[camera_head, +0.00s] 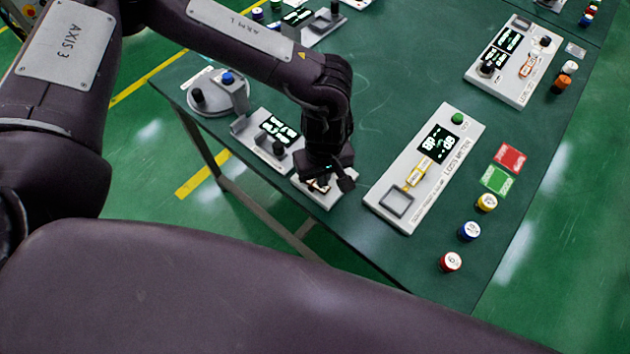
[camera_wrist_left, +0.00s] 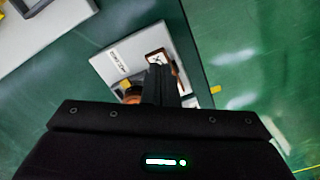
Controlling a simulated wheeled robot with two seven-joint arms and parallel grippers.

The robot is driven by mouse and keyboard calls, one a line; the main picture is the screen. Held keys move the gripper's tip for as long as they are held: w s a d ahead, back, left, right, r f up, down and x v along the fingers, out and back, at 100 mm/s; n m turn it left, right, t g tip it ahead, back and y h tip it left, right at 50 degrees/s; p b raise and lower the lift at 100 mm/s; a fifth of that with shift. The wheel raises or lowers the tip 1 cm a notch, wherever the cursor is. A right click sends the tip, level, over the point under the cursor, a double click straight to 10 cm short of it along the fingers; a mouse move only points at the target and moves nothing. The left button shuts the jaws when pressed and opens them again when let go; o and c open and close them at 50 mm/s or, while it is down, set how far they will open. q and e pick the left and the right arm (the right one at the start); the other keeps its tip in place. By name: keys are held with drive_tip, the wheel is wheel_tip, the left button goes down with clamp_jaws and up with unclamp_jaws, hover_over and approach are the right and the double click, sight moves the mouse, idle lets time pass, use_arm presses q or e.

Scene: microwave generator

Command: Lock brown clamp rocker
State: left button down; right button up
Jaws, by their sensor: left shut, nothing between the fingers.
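A small white clamp device (camera_head: 325,198) sits near the front edge of the green table, mostly hidden under my left gripper (camera_head: 338,184). In the left wrist view the device shows as a white plate (camera_wrist_left: 122,57) with a pale square (camera_wrist_left: 158,57) near its far end. A narrow brown part (camera_wrist_left: 174,69), which looks like the rocker, shows beside the fingers. An orange-brown round part (camera_wrist_left: 132,92) is partly hidden at the left of the fingers. My left gripper (camera_wrist_left: 160,70) is shut and empty, pointing down over the device; contact cannot be told. My right gripper is not in view.
A loss meter panel (camera_head: 413,195) lies to the right. A panel with a lit display (camera_head: 279,128) stands close behind left, beside a round grey base (camera_head: 205,100). Red (camera_head: 450,262), blue (camera_head: 470,231) and yellow (camera_head: 487,202) knobs line the right side. The table's front edge is near.

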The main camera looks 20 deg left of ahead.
use_arm(q)
drive_tip(key=shift+f+b, duration=0.95)
drive_tip(key=shift+f, duration=0.1)
idle(0.4)
drive_tip(key=shift+r+p, duration=0.6)
drive_tip(key=shift+r, duration=0.2)
drive_tip(key=shift+r+p, duration=1.7)
drive_tip(key=shift+r, duration=1.1)
